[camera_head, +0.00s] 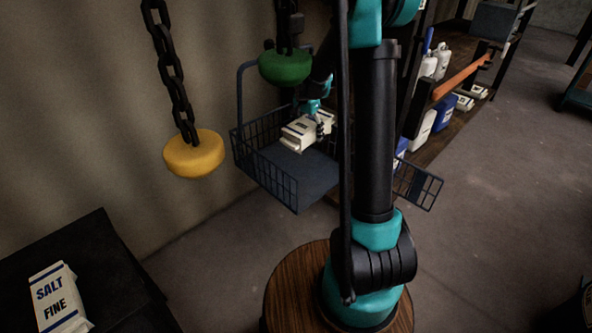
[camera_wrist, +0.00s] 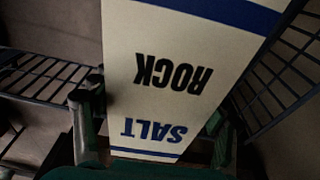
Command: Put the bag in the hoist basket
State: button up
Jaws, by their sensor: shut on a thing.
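The bag (camera_head: 303,132) is white with dark blue bands. In the wrist view the bag (camera_wrist: 185,70) reads "ROCK SALT" upside down and fills the middle. My gripper (camera_head: 318,120) is shut on it, with fingers at both sides of the bag in the wrist view (camera_wrist: 155,125). The hoist basket (camera_head: 268,178) is a dark blue wire basket with a flat floor, hanging by the wall. The bag is over or inside the basket; I cannot tell whether it touches the floor. The basket's mesh sides (camera_wrist: 50,80) show on both sides of the bag in the wrist view.
A yellow weight (camera_head: 194,154) hangs on a chain left of the basket, and a green one (camera_head: 285,67) hangs above it. A "SALT FINE" bag (camera_head: 59,297) lies on a black surface (camera_head: 110,265) at lower left. White and blue jugs (camera_head: 421,128) stand at right.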

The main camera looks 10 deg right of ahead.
aim_at(308, 175)
jog(key=shift+w+r+m, duration=0.1)
jog(key=shift+r+m, duration=0.3)
jog(key=shift+r, duration=0.1)
notch_tip(308, 175, down, 20)
jog(key=shift+r, duration=0.15)
dwell(0.3)
jog(key=o, duration=1.9)
jog(key=shift+c, duration=0.2)
